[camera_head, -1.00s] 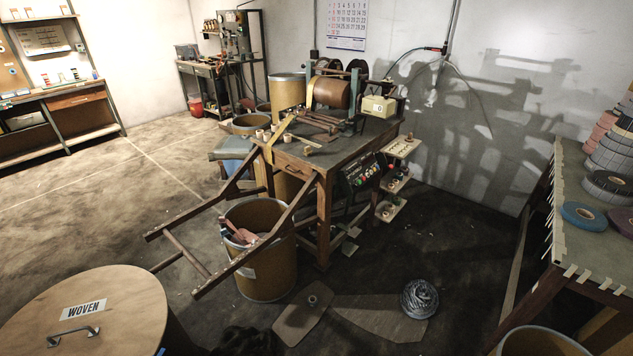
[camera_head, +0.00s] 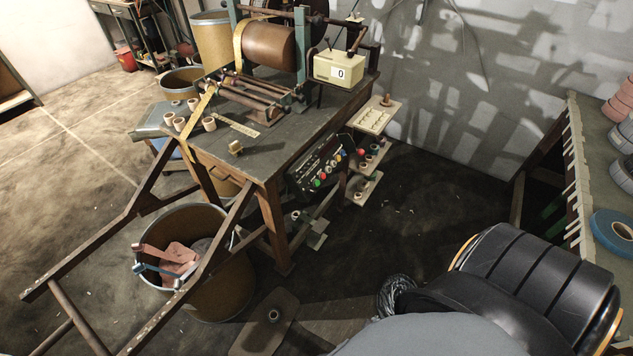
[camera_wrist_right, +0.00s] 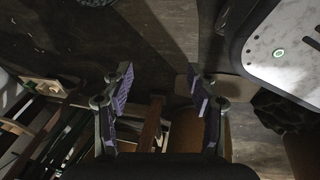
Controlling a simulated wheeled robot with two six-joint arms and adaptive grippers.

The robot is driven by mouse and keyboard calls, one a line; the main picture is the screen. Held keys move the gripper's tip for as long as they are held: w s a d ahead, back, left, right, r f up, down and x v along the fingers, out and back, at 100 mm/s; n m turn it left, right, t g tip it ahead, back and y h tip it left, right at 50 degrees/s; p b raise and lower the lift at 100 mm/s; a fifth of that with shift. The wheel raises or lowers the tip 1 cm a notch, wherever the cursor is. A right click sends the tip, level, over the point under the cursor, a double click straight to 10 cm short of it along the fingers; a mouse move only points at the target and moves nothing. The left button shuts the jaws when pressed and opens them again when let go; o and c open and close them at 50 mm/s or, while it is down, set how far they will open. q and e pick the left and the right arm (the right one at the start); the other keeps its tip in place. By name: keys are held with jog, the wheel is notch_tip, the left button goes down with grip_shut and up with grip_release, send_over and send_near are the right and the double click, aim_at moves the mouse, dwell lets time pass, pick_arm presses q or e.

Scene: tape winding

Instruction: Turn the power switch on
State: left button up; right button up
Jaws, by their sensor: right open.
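The winding machine's dark control panel (camera_head: 320,172) is mounted under the right side of the workbench in the head view. The right gripper's jaws do not show in the head view. My left gripper is not in view.
Small shelves (camera_head: 373,118) stick out right of the panel. A barrel (camera_head: 222,295) stands under the wooden rails. Another table (camera_head: 582,190) stands at right. Dark floor lies between.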

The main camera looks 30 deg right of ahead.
jog(key=w+d+n+t+h+b, duration=0.1)
jog(key=w+d+n+t+b, duration=0.25)
jog(key=w, duration=0.65)
jog(key=n+t+h+b, duration=0.1)
jog(key=n+t+b, duration=1.05)
jog(key=n, duration=0.55)
send_near(313, 193)
jog(key=x, duration=0.8)
jog(key=shift+a+r+p, duration=0.1)
jog(key=shift+r+p, duration=0.15)
jog(key=shift+p, duration=0.15)
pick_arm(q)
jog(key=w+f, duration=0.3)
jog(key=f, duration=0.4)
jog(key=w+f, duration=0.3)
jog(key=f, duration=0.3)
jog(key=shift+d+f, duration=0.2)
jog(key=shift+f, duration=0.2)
